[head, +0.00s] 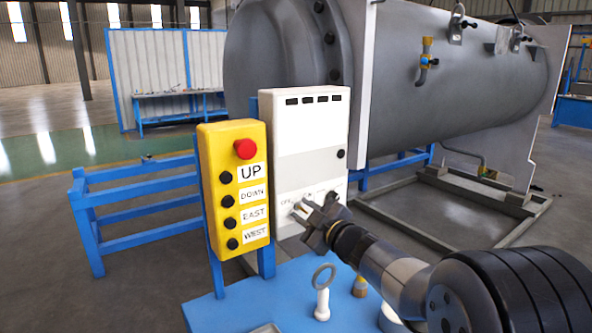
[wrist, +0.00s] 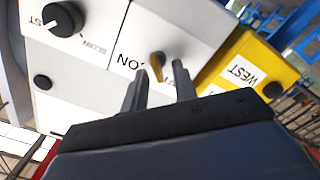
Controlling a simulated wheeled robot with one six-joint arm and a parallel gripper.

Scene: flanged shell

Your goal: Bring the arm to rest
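My gripper (head: 312,211) is close in front of the lower part of a white control box (head: 310,150), by its OFF and ON labels. In the wrist view my gripper (wrist: 161,82) has its two fingers apart, pointing at the box face. A small brass-coloured switch handle (wrist: 156,60) shows beyond and between the fingertips, by the ON label. I see no finger closed on it; whether a finger touches it I cannot tell. My arm reaches in from the lower right of the head view.
A yellow pendant (head: 233,190) with a red button stands left of the white box. A blue table (head: 245,300) below carries a white ring-topped post (head: 322,295) and a brass-coloured piece (head: 360,287). A large grey flanged shell (head: 440,80) lies behind.

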